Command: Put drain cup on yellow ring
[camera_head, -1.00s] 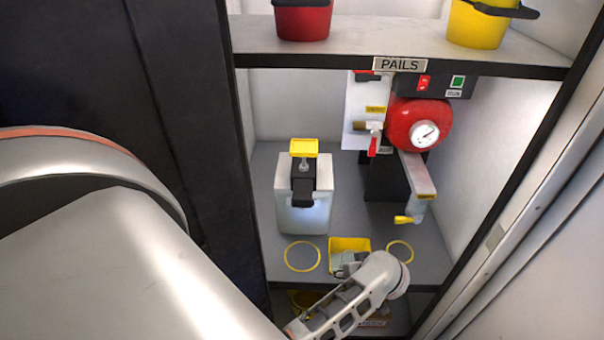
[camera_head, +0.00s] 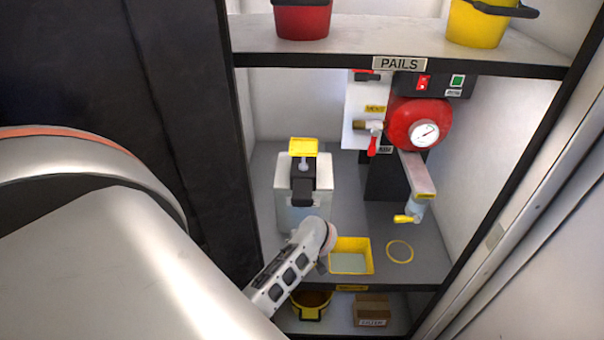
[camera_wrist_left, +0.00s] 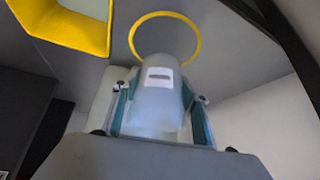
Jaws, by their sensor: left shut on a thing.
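My left gripper (camera_wrist_left: 163,92) is shut on the drain cup (camera_wrist_left: 158,112), a pale grey, translucent cup with a small light label, held between teal-lined fingers. Just beyond the cup in the left wrist view is a yellow ring (camera_wrist_left: 198,40); the cup overlaps its lower edge there. Whether the cup touches the floor cannot be told. In the head view my wrist covers the spot of the left ring and hides the cup and fingers. Another yellow ring (camera_head: 412,252) lies bare to the right. My right gripper is not in view.
A yellow tray (camera_head: 371,257) stands between the arm and the right ring; its rim also shows in the wrist view (camera_wrist_left: 75,35). A white container (camera_head: 290,213) with a yellow-topped pump stands behind my wrist. A red gauge unit (camera_head: 402,118) with a spout is at right.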

